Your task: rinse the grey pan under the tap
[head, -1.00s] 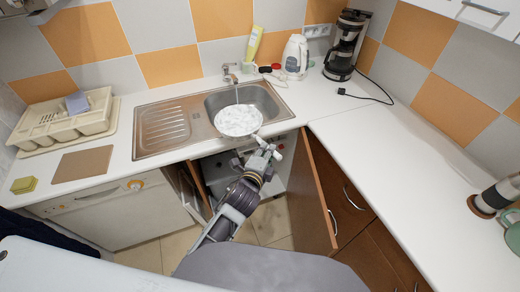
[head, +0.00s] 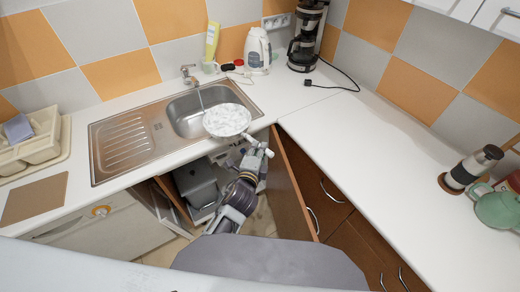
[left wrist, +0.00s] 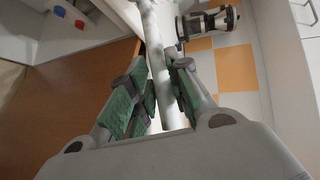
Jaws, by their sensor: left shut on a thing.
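The pan (head: 227,119) is level over the right front part of the sink (head: 187,122). Its inside looks pale and mottled, perhaps with suds or water. The tap (head: 187,72) runs a thin stream that comes down at the pan's left edge; whether it lands inside the pan I cannot tell. My left gripper (head: 258,150) is in front of the counter edge, shut on the pan's handle. In the left wrist view the pale handle (left wrist: 158,70) runs between the green-padded fingers (left wrist: 156,95). My right gripper is not in view.
The cupboard door (head: 290,190) below stands open beside my left arm, with a grey bin (head: 197,183) inside. A kettle (head: 257,50) and coffee maker (head: 306,35) stand at the back. A dish rack (head: 35,140) is at left. The right counter (head: 370,125) has free room.

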